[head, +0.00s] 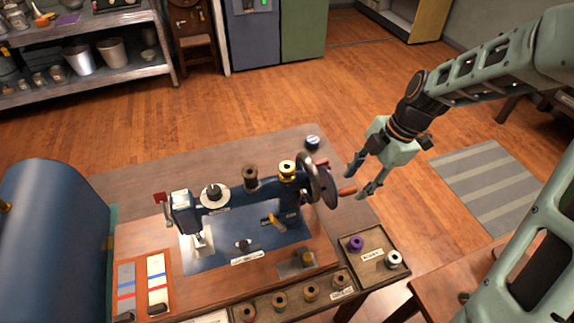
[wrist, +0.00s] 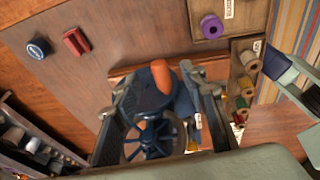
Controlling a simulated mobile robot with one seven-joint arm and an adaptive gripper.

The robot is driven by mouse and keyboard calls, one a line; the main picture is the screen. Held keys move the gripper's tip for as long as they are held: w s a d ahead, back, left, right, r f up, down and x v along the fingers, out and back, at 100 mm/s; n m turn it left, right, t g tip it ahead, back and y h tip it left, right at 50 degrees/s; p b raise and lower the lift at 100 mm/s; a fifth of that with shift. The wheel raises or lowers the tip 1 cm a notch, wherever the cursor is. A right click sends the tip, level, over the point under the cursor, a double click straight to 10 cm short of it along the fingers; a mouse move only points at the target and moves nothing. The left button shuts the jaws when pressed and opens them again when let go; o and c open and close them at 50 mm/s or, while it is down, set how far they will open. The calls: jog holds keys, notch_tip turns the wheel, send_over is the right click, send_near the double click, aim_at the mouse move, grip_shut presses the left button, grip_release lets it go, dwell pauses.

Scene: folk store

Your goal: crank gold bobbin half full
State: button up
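A dark blue sewing machine (head: 250,203) stands on the wooden table. A gold bobbin (head: 287,168) sits upright on top of its right end; how full it is cannot be told. The handwheel (head: 318,181) is on the right end, with an orange crank handle (head: 347,191) sticking out to the right. My gripper (head: 357,186) is open beside the handle. In the wrist view, the orange handle (wrist: 161,74) and the spoked wheel (wrist: 153,138) show between the spread fingers (wrist: 162,88), with gaps on both sides. The gold bobbin is not clear in the wrist view.
A tray (head: 372,268) at the table's right holds a purple spool (head: 356,243) and a pale spool (head: 394,259). Several spools stand along the front row. A dark round tin (head: 312,142) and a red block (wrist: 76,42) lie behind the wheel. A blue rounded object (head: 50,235) stands left.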

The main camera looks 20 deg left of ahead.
jog(key=p+v, duration=0.5)
jog(key=v, duration=0.1)
jog(key=shift+r, duration=0.25)
dwell(0.6)
